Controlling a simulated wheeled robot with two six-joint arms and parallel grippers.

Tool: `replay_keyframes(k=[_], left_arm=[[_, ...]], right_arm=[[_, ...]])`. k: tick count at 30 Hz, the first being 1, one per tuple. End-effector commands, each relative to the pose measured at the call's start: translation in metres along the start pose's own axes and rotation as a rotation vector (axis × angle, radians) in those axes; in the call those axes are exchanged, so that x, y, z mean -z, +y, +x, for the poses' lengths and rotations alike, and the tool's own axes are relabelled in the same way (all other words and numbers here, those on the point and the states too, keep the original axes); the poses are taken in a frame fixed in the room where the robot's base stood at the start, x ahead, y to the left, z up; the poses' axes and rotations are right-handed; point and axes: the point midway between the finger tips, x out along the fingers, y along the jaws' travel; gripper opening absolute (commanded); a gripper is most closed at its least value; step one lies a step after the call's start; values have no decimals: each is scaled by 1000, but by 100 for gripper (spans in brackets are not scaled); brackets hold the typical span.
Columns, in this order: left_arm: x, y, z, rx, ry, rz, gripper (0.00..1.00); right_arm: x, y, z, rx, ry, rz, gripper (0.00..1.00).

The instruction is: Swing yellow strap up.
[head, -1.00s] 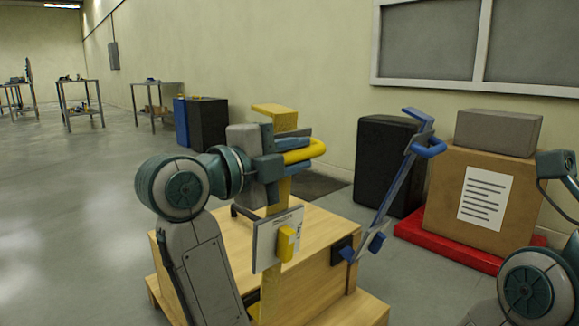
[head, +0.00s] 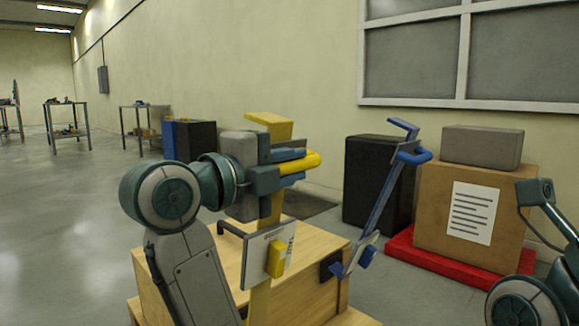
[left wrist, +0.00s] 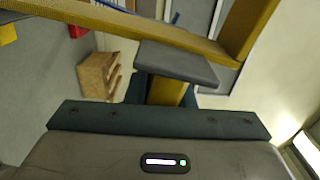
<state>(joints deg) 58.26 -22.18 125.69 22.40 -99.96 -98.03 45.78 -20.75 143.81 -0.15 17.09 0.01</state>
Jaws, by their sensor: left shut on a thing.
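The yellow strap (head: 265,205) stands upright at the wooden box, with a bent top and a yellow side handle (head: 314,160). My left gripper (head: 287,167) is shut on this yellow handle, its blue-grey fingers around it near the strap's upper end. In the left wrist view the yellow strap (left wrist: 150,30) crosses the top, and a grey finger lies in front of part of the yellow handle (left wrist: 166,93). My right arm shows at the right edge of the head view; its gripper is out of the picture.
Behind are a black box (head: 372,180) and a cardboard box (head: 430,200) on a red base (head: 420,258). Open floor lies left.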

Motion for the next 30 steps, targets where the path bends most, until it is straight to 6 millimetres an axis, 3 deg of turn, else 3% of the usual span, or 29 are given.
replay_keyframes(k=[4, 5, 7, 19, 30], left_arm=[[-1, 2, 0, -4, -3, -3, 0], [-1, 2, 0, -4, -3, -3, 27], [-1, 2, 0, -3, -2, -2, 41], [-1, -2, -7, -1, -2, 0, 41], [-2, -4, -75, -3, -7, 2, 41]], right_arm=[[0, 0, 0, 0, 0, 0, 36], [0, 0, 0, 0, 0, 0, 36], [0, 0, 0, 0, 0, 0, 36], [-3, -2, 5, 1, 0, 0, 36], [-20, -11, 38, 3, 4, -3, 36]])
